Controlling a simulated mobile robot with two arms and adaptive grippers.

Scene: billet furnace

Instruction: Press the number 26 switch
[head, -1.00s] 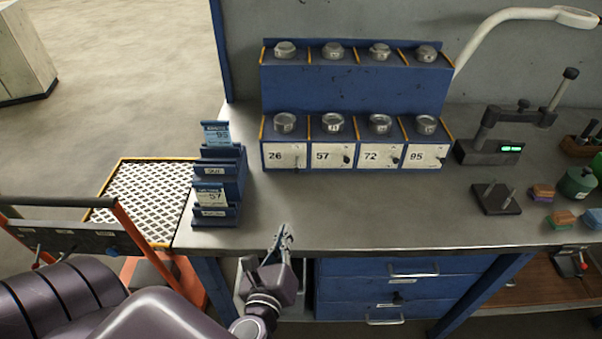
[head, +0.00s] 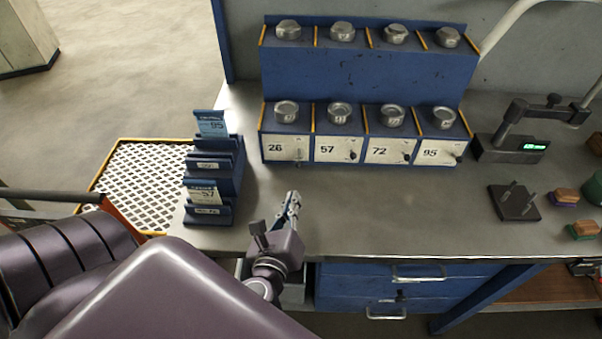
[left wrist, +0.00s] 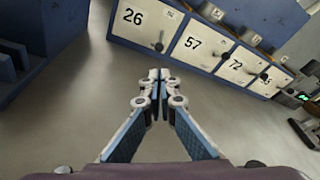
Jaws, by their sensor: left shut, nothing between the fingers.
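The white panel numbered 26 (head: 279,149) is the leftmost on the blue rack (head: 365,75), with a small dark switch (head: 299,155) at its lower right. In the left wrist view, panel 26 (left wrist: 135,22) is at the top, its switch (left wrist: 159,46) at its lower right. My left gripper (head: 293,196) is shut and empty over the bench's front part, apart from the panel and in front of it. In the left wrist view its closed fingertips (left wrist: 158,75) point towards the panels. My right gripper is in neither view.
Panels 57 (head: 338,149), 72 (head: 389,150) and 95 (head: 440,152) adjoin to the right, each with a similar switch. A blue card holder (head: 214,175) stands on the left. The bench top (head: 370,205) before the rack is clear.

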